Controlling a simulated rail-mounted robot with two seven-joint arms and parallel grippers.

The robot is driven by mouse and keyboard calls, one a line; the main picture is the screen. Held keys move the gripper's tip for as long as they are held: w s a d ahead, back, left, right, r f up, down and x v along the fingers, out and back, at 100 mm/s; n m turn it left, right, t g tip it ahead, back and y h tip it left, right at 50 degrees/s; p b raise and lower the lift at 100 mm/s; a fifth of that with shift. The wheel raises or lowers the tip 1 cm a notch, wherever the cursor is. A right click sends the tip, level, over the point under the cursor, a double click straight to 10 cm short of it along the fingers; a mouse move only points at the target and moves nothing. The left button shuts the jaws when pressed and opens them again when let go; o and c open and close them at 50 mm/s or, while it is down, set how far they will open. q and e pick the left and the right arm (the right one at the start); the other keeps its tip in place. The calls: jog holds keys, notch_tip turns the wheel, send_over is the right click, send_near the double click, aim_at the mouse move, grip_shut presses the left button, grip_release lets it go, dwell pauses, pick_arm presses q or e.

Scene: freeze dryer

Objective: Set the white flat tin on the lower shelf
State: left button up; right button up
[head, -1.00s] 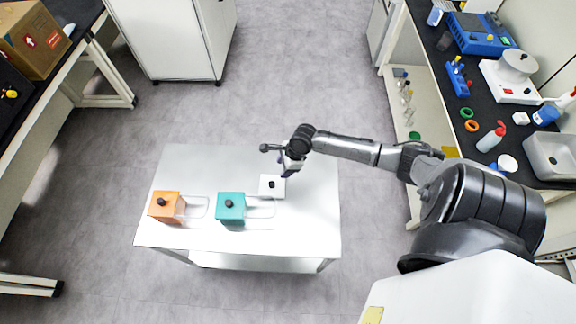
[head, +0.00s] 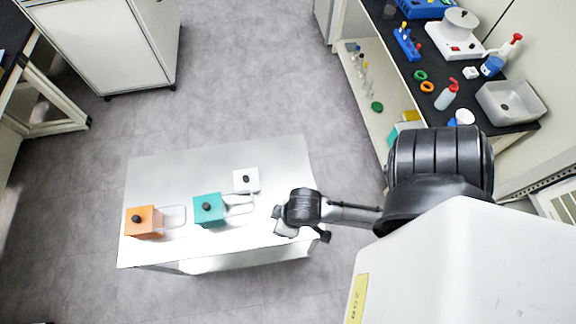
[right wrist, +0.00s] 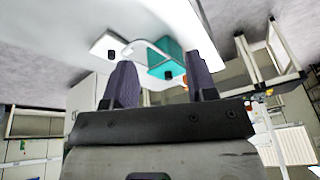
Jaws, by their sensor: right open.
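The white flat tin (head: 246,181), a low square piece with a black knob, sits on the white table top (head: 285,165), behind and right of the teal box. It also shows in the right wrist view (right wrist: 103,42), up and left beyond the fingers. My right gripper (head: 281,223) is in front and to the right of the tin, apart from it. In the right wrist view the gripper (right wrist: 160,68) has its two fingers apart with nothing between them. A lower shelf (head: 240,263) shows as a pale strip below the table's front edge. My left gripper is not in view.
A teal box (head: 209,210) and an orange box (head: 141,222), each with a black knob and a clear loop handle, stand on the table. A bench (head: 470,95) with lab items and a shelf below runs along the right. A white cabinet (head: 105,45) stands behind.

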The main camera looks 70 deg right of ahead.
jog(key=shift+s+r+n+h, duration=0.3)
jog(key=shift+s+r+n, duration=0.45)
jog(key=shift+r+n, duration=0.25)
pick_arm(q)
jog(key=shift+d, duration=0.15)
